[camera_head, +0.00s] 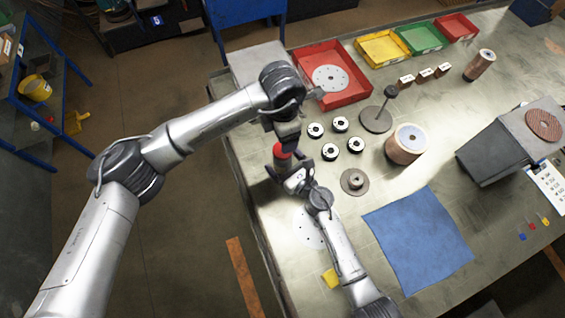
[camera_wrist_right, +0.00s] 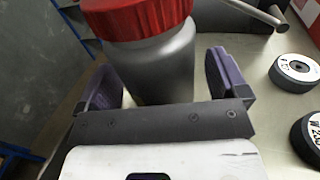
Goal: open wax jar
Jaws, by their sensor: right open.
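The wax jar is a grey jar (camera_wrist_right: 160,62) with a ribbed red lid (camera_wrist_right: 135,14). In the right wrist view it stands between the two fingers of my right gripper (camera_wrist_right: 168,78), which are open, with a gap visible beside the jar. In the head view the red lid (camera_head: 282,151) shows near the table's left edge, with my right gripper (camera_head: 291,176) just below it in the picture. My left gripper (camera_head: 286,133) is just above the lid in the picture; its fingers are too small and dark to read. The jar's base is hidden.
Several small black-and-white discs (camera_head: 340,124) lie right of the jar. A round-based stand (camera_head: 376,119) and a copper-coloured roll (camera_head: 406,144) are further right. A red tray (camera_head: 349,95) holds a pale disc. A blue cloth (camera_head: 418,240) lies flat at the front.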

